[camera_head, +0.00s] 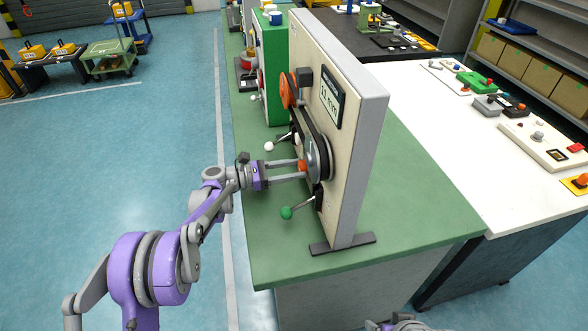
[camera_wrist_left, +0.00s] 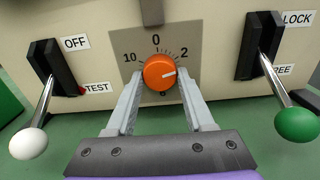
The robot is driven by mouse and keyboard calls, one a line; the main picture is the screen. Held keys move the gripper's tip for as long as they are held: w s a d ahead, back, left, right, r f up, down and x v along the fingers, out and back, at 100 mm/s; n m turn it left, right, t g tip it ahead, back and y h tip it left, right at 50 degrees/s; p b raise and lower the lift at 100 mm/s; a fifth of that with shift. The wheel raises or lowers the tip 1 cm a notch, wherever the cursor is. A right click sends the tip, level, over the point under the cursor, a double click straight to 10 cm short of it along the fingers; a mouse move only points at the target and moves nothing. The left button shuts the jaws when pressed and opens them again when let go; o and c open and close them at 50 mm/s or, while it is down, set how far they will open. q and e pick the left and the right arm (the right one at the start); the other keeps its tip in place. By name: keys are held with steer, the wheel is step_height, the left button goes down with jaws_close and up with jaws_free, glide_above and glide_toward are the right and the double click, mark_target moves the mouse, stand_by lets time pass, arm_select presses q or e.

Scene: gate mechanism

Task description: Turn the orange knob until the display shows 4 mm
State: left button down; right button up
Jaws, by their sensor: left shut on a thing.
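The orange knob (camera_head: 302,165) sits low on the front of the upright cream panel (camera_head: 352,190). In the left wrist view the knob (camera_wrist_left: 158,70) has a white pointer mark aimed right, just below the 2 on its dial plate (camera_wrist_left: 182,42). My left gripper (camera_head: 297,167) is shut on the knob, with one finger on each side of it in the left wrist view (camera_wrist_left: 160,84). The display (camera_head: 331,102) is seen at a steep angle and appears to read 11 mm.
A white-ball lever (camera_wrist_left: 28,143) stands by OFF and TEST labels, left of the knob. A green-ball lever (camera_wrist_left: 297,124) stands by LOCK and a partly hidden label, right of it. An orange wheel (camera_head: 286,91) is higher on the panel. The green bench (camera_head: 400,235) is clear in front.

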arm_select(q)
steer(key=m, duration=0.3)
steer(key=shift+b, duration=0.4)
steer(key=shift+m, duration=1.8)
steer(key=shift+b, duration=0.3)
steer(key=shift+c, duration=1.4)
jaws_free()
steer(key=shift+a, duration=0.1)
steer(key=v, duration=1)
steer(key=shift+s+a, duration=0.1)
steer(key=shift+a, duration=0.25)
